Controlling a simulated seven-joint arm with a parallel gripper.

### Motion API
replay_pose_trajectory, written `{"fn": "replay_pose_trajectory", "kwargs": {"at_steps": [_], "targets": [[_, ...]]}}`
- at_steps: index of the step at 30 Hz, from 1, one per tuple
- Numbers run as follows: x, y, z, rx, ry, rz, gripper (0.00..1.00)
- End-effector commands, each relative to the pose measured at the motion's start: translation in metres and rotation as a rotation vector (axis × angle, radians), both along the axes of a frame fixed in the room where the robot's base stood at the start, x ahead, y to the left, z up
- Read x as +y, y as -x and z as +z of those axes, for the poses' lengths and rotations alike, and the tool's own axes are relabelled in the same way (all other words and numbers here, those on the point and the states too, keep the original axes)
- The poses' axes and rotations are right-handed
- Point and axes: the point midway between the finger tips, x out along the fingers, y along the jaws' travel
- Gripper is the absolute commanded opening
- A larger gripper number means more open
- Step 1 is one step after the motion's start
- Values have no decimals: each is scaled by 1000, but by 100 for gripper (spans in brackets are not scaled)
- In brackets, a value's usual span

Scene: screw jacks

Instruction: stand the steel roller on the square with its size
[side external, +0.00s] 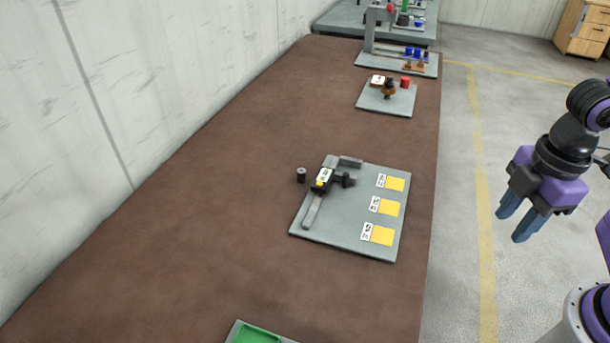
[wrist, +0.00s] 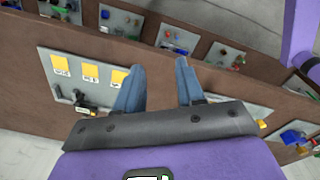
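The steel roller (side external: 301,175) is a small dark grey cylinder standing on the brown bench, just off the left edge of a grey plate (side external: 345,238). On the plate are a black digital caliper (side external: 323,178) and three yellow squares (side external: 394,183), (side external: 389,207), (side external: 382,235), each with a small white label too small to read. The squares also show in the wrist view (wrist: 90,73); I cannot make out the roller there. My gripper (side external: 514,220) is open and empty, off to the right of the bench over the floor. Its blue fingers (wrist: 159,75) are apart in the wrist view.
A green tray (side external: 257,334) is at the near edge of the view. Farther back are a small plate (side external: 386,98) with a red cylinder (side external: 405,82) and a grey stand (side external: 398,60) with blue and brown parts.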

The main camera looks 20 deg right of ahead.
Motion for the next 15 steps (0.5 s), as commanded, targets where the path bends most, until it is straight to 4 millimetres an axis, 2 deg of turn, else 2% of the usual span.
{"fn": "replay_pose_trajectory", "kwargs": {"at_steps": [6,15], "targets": [[54,-77,7,-82,16,356,38],[113,-186,5,-195,98,867,38]]}}
